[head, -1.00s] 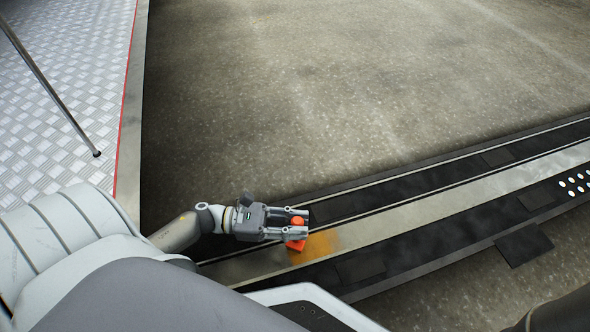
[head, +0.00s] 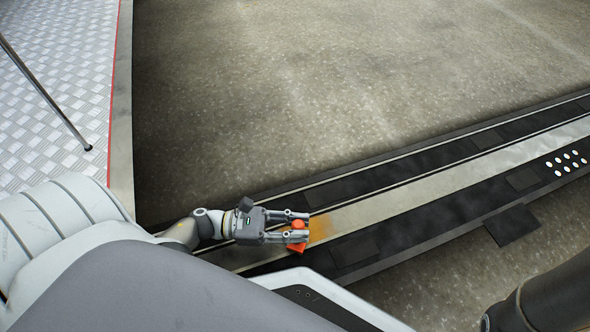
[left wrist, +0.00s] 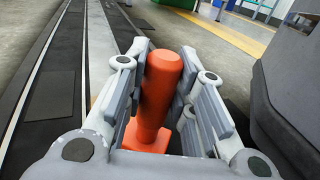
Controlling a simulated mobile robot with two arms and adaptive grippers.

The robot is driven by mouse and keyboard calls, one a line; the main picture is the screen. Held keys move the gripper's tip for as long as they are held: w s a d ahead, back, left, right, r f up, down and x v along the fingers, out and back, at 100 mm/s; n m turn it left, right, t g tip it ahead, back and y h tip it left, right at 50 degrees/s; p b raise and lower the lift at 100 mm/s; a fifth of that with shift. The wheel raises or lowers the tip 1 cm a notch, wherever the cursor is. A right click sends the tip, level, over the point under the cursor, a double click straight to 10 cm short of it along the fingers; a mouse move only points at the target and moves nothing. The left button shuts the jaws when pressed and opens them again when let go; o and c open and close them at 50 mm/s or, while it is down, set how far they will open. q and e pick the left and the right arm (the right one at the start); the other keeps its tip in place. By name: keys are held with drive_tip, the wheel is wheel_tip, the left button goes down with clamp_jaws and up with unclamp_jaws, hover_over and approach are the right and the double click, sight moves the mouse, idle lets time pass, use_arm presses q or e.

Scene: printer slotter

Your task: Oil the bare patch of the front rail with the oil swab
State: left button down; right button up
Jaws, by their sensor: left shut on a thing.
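My left gripper (head: 297,227) is shut on the orange oil swab (head: 297,240) and holds it over the front rail (head: 395,204). In the left wrist view the swab's rounded orange handle (left wrist: 163,82) stands between the fingers, with a wider orange part below. An orange-brown patch (head: 320,228) on the pale rail lies just right of the swab in the head view. The swab's underside is hidden, so I cannot tell whether it touches the rail. My right gripper is not in view.
Dark strips (head: 420,221) run along both sides of the pale rail. A cluster of white dots (head: 566,161) marks the dark strip at the far right. Open concrete floor (head: 330,90) lies beyond. A metal tread-plate platform (head: 60,90) with a thin rod is at upper left.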

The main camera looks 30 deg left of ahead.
use_arm(q)
drive_tip(key=shift+s+d, duration=0.5)
drive_tip(key=shift+d, duration=0.1)
drive_tip(key=w+a+b, duration=0.2)
drive_tip(key=w+a, duration=0.2)
drive_tip(key=w, duration=0.2)
drive_tip(key=shift+w+a, duration=0.2)
drive_tip(key=shift+a, duration=0.15)
idle(0.9)
